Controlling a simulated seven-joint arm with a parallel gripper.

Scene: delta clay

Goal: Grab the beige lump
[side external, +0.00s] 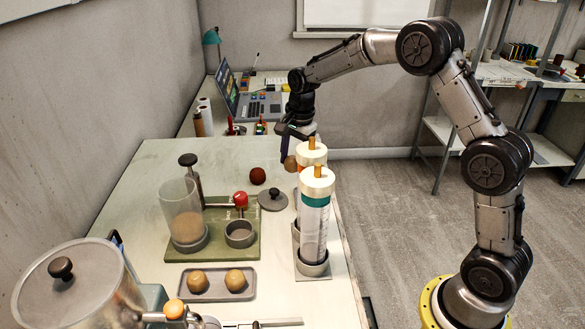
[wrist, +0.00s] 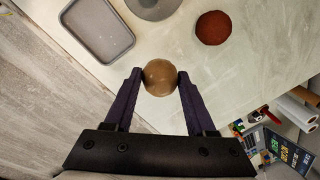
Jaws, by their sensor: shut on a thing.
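The beige lump (wrist: 160,77) is a round tan-brown ball, seen in the wrist view between the tips of my gripper (wrist: 158,84). My gripper is shut on it, with one dark finger touching each side. In the side external view the lump (side external: 290,164) shows partly, beside my gripper (side external: 287,160) and behind the white-capped cylinders. Part of the lump and of the fingers is hidden there. It appears to be held above the table, though the exact height is hard to tell.
Two tall white-capped cylinders (side external: 316,215) stand close in front of my gripper. A red-brown ball (side external: 258,175) and a grey lid (side external: 273,199) lie to the left. A green board (side external: 215,245) holds a clear jar. A tray (side external: 218,284) holds two tan balls. An empty grey tray (wrist: 97,28) shows too.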

